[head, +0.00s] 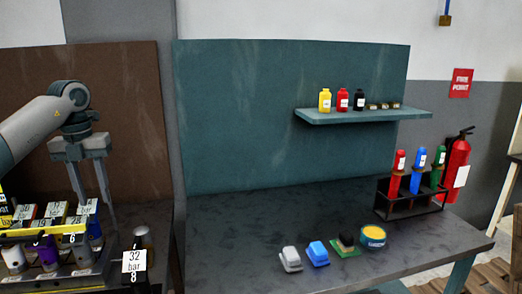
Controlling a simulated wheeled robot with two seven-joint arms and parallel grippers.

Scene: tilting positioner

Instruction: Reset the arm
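My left arm comes in from the left edge in the head view. Its gripper (94,212) points down, with its two long grey fingers apart and nothing seen between them. The fingers are over or beside a rack (62,283) of labelled items at the lower left; I cannot tell whether they touch it. A dark item with a white label reading 32 bar 8 (134,262) stands just right of the rack and the gripper. My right gripper and arm are not in view.
A dark bench (240,225) carries a grey block (290,259), a blue block (318,253), a green-based item (345,246), a yellow-topped tin (373,237) and a bottle rack (408,207). A wall shelf (365,116) holds bottles. The bench's left part is clear.

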